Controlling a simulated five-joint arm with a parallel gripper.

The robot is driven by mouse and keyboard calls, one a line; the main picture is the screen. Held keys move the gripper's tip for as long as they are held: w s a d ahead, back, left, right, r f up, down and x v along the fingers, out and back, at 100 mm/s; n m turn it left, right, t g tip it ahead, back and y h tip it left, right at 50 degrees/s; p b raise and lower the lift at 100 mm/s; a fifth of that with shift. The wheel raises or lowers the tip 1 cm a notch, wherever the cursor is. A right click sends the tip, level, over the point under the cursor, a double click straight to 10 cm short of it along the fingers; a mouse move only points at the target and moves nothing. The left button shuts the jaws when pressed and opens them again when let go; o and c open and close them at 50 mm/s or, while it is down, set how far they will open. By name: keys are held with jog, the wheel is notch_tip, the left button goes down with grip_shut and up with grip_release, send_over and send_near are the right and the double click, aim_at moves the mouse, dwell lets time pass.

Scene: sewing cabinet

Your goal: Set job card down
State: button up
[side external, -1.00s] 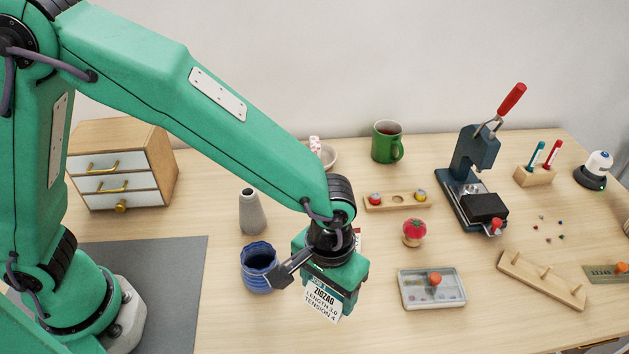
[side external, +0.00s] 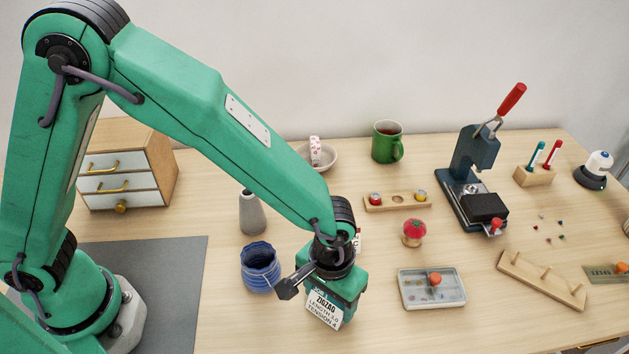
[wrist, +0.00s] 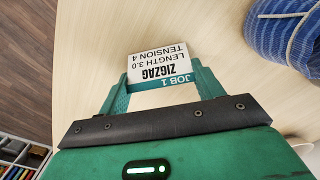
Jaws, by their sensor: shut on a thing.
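The job card (side external: 325,309) is white with a teal band, and reads "ZIGZAG, LENGTH 3.0, TENSION 4". It is held tilted in my gripper (side external: 334,296), low over the front part of the wooden table, right of the blue ribbed pot. In the wrist view, the card (wrist: 160,63) stands between the two green fingers of my gripper (wrist: 158,88), which are shut on it, and its band reads "JOB 1". I cannot tell whether its lower edge touches the table. Part of another printed card (side external: 358,240) shows behind my wrist.
The blue ribbed pot (side external: 260,268) stands close to my gripper's left. A grey vase (side external: 252,213) stands behind it. A clear-lidded box (side external: 431,289) and a tomato pincushion (side external: 414,233) are to the right. Bare table (side external: 240,325) lies in front of the pot.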

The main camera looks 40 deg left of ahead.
jog(key=shift+f, duration=0.2)
jog(key=o, duration=0.9)
jog(key=shift+o, duration=0.2)
jog(key=shift+r, duration=0.1)
notch_tip(320, 180, up, 12)
jog(key=shift+a+r, duration=0.1)
jog(key=shift+r, duration=0.05)
dwell(0.4)
